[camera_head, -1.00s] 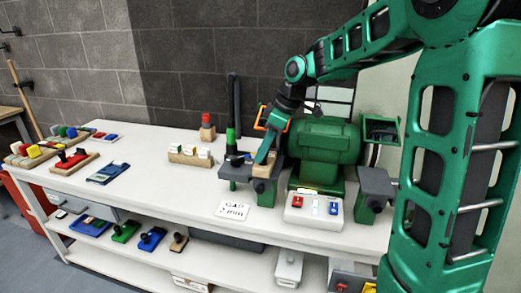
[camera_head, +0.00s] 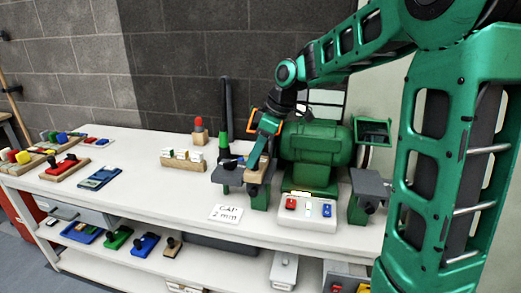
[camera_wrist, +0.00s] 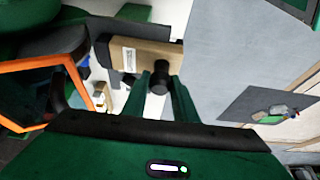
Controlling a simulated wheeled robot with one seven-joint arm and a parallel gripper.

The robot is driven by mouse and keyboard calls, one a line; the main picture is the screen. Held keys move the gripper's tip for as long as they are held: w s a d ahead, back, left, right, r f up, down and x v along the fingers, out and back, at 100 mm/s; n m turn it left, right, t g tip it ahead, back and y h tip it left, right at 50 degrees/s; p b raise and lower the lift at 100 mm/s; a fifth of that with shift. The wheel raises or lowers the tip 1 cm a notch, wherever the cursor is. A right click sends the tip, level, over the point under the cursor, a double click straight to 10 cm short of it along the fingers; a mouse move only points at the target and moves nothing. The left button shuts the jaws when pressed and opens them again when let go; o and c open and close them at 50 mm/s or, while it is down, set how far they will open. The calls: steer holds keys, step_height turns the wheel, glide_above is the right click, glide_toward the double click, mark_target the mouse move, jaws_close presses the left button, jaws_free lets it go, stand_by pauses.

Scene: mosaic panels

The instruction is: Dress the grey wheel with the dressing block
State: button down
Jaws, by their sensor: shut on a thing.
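My gripper (camera_wrist: 160,95) is shut on the black knob (camera_wrist: 158,77) of a wooden dressing block (camera_wrist: 146,56) with a white label. In the head view my gripper (camera_head: 258,152) points down at the left end of the green bench grinder (camera_head: 316,148), and the block (camera_head: 257,172) is at the tool rest there. In the wrist view a dark rounded grinder part (camera_wrist: 52,52) lies to the block's left. The grey wheel is not clearly distinguishable, and I cannot tell whether the block touches it.
A white card reading "GAP 2 mm" (camera_head: 226,214) and a switch box (camera_head: 307,210) are at the bench front. A wooden rack (camera_head: 182,160) stands left of the grinder. Trays of coloured items are at the far left.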

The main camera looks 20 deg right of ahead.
steer(key=shift+w+d, duration=0.85)
steer(key=shift+w, duration=0.25)
stand_by(1.9)
steer(key=shift+s+a, duration=0.85)
steer(key=shift+s, duration=0.25)
steer(key=shift+w+d, duration=0.5)
steer(key=shift+w, duration=0.15)
steer(key=shift+w+d, duration=0.45)
steer(key=shift+w, duration=0.2)
stand_by(1.2)
steer(key=shift+s, duration=0.1)
stand_by(0.5)
steer(key=shift+s+a, duration=0.95)
steer(key=shift+s, duration=0.25)
